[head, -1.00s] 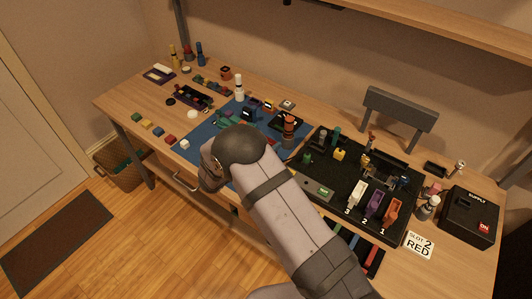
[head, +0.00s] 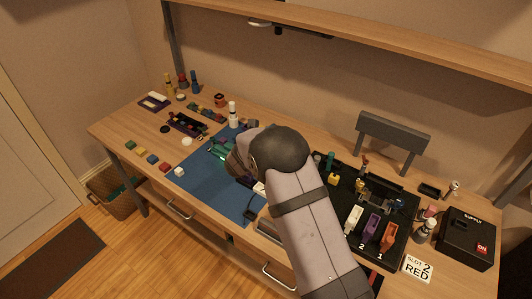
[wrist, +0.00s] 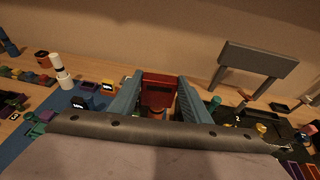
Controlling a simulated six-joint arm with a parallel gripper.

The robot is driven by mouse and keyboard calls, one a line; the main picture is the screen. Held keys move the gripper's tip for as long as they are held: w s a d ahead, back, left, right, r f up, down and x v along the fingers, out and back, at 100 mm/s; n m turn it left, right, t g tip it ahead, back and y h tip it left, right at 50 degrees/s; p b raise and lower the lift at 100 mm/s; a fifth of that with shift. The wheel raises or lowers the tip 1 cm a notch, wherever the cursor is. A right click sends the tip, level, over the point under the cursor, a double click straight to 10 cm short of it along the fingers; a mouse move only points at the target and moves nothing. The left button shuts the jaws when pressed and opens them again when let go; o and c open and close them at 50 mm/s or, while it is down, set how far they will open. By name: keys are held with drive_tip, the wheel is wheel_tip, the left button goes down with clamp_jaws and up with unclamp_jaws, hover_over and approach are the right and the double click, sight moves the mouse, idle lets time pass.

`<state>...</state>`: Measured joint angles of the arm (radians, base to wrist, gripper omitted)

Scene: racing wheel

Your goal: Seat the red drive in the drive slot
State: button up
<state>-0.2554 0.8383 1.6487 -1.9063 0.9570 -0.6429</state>
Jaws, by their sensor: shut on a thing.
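My gripper (wrist: 159,82) is shut on a red block, taken to be the red drive (wrist: 158,97), which sits between its two blue-grey fingers in the wrist view. In the head view my own arm hides the fingers and the drive. On the black board (head: 350,238) at right, white (head: 353,219), purple (head: 371,228) and orange (head: 388,237) upright pieces stand in a row, with the numbers 2 and 1 readable in front. A white card (head: 418,268) reads "SLOT 2 RED". I cannot tell which opening is the drive slot.
A black supply box (head: 466,238) and a white bottle (head: 424,231) stand right of the board. A grey panel on legs (head: 393,133) rises behind it. A blue mat (head: 205,190) lies to the left, with small coloured blocks (head: 152,158) beyond it. A shelf (head: 400,45) hangs above.

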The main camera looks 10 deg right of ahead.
drive_tip(key=d+f+b, duration=0.2)
drive_tip(key=d+b, duration=0.4)
drive_tip(key=d, duration=0.5)
drive_tip(key=m+g+h+b, duration=0.1)
drive_tip(key=b, duration=0.7)
hover_over(330, 158)
drive_tip(key=w+d, duration=0.2)
drive_tip(key=shift+f, duration=1.05)
drive_tip(key=shift+f, duration=0.1)
wheel_tip(330, 158, down, 6)
drive_tip(key=b, duration=0.6)
drive_tip(key=shift+r, duration=0.2)
drive_tip(key=shift+b, duration=0.7)
drive_tip(key=shift+a+f+b, duration=0.1)
drive_tip(key=shift+f+b, duration=1)
drive_tip(key=shift+b, duration=0.15)
